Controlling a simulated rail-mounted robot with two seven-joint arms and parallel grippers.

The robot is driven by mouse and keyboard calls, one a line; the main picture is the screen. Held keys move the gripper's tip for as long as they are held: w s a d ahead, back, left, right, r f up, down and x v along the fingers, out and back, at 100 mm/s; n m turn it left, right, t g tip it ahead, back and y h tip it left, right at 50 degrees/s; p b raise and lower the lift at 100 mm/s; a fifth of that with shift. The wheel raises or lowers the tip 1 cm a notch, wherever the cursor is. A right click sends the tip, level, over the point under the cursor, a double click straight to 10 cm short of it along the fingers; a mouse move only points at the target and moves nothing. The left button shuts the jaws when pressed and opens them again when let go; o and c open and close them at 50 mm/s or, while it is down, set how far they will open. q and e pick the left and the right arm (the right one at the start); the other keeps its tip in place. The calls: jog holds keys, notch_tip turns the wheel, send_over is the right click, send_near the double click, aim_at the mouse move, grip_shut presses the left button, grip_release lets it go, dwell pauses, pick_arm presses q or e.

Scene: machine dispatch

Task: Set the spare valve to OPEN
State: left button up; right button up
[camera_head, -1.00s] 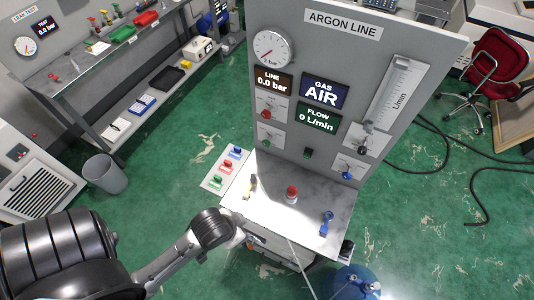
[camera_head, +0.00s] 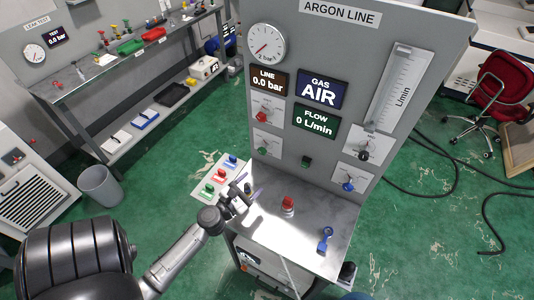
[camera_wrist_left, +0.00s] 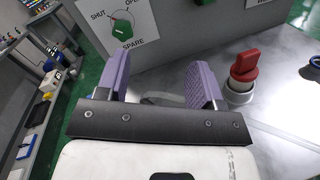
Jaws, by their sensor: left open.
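The spare valve is a green knob (camera_wrist_left: 123,29) on a white plate marked SHUT, OPEN and SPARE, high in the left wrist view. In the head view its green knob (camera_head: 263,146) is at the panel's lower left; I cannot tell its exact setting. My left gripper (camera_head: 250,191) is over the left part of the bench shelf, below and in front of that plate. In the left wrist view its purple fingers (camera_wrist_left: 161,78) are spread apart, with the knob beyond the left finger and not between them. My right gripper is out of view.
A red knob (camera_head: 288,204) and a blue-handled valve (camera_head: 325,239) stand on the metal shelf (camera_head: 300,240). A plate with red, green and blue knobs (camera_head: 208,187) is left of it. Above are a red panel knob (camera_head: 261,117) and the gauge (camera_head: 265,44).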

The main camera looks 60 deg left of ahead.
aim_at(261, 153)
pick_arm(q)
jog(key=w+a+n+y, duration=0.1)
jog(key=w+a+n, duration=0.1)
jog(key=w+a, duration=0.1)
jog(key=w+a+n+g+y, duration=0.1)
jog(key=w+a+n, duration=0.2)
jog(key=w, duration=0.1)
jog(key=w+a+n+g+y, duration=0.1)
jog(key=w+a+n, duration=0.1)
jog(key=w+a, duration=0.1)
jog(key=shift+w+a+f+n+y+p, duration=0.2)
jog(key=shift+w+a+n+y+p, duration=0.15)
jog(key=shift+a, duration=0.25)
jog(key=shift+s, duration=0.1)
jog(key=c, duration=0.9)
